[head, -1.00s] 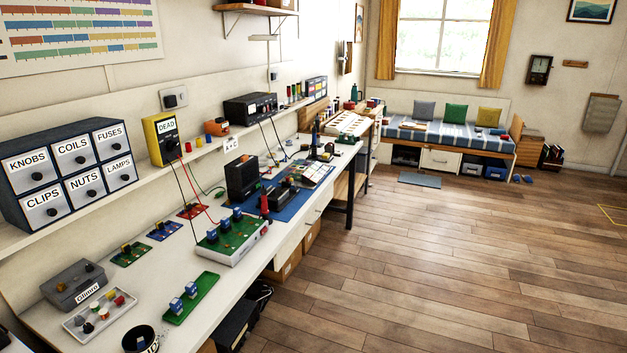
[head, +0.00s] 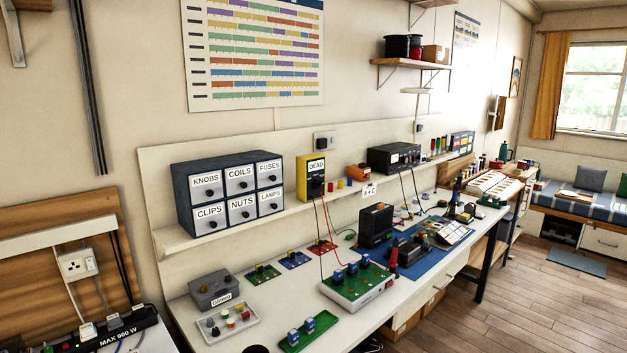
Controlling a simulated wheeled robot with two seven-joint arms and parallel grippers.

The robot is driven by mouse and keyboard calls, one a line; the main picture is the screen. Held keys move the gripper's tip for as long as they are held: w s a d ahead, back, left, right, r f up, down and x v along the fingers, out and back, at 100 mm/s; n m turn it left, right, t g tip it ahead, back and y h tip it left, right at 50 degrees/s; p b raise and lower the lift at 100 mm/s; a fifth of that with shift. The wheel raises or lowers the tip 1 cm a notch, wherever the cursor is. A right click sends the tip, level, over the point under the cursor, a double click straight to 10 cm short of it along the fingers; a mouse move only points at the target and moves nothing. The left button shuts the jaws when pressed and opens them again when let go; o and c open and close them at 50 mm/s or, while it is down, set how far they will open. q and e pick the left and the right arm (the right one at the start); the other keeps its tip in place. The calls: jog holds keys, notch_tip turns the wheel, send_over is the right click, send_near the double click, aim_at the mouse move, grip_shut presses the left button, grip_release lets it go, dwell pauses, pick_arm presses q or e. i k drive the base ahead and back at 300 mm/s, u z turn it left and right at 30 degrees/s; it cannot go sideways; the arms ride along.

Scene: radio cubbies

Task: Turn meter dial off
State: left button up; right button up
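A yellow meter (head: 311,177) stands on the shelf above the workbench, just right of the drawer cabinet. Its display reads DEAD. A dark dial or face shows below the display, but its setting is too small to tell. A red and a dark lead hang from the meter down to a green circuit board on a white base (head: 357,285). Neither of my grippers is in view.
A dark cabinet (head: 228,190) with labelled drawers stands left of the meter. Coloured caps and an orange device (head: 359,173) stand to its right. The workbench holds boards, trays and a blue mat (head: 425,262). Open wooden floor (head: 535,300) lies at the right.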

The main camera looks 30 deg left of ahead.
aim_at(316, 183)
jog(key=z, duration=0.1)
jog(key=i, duration=2.1)
jog(key=u, duration=1.05)
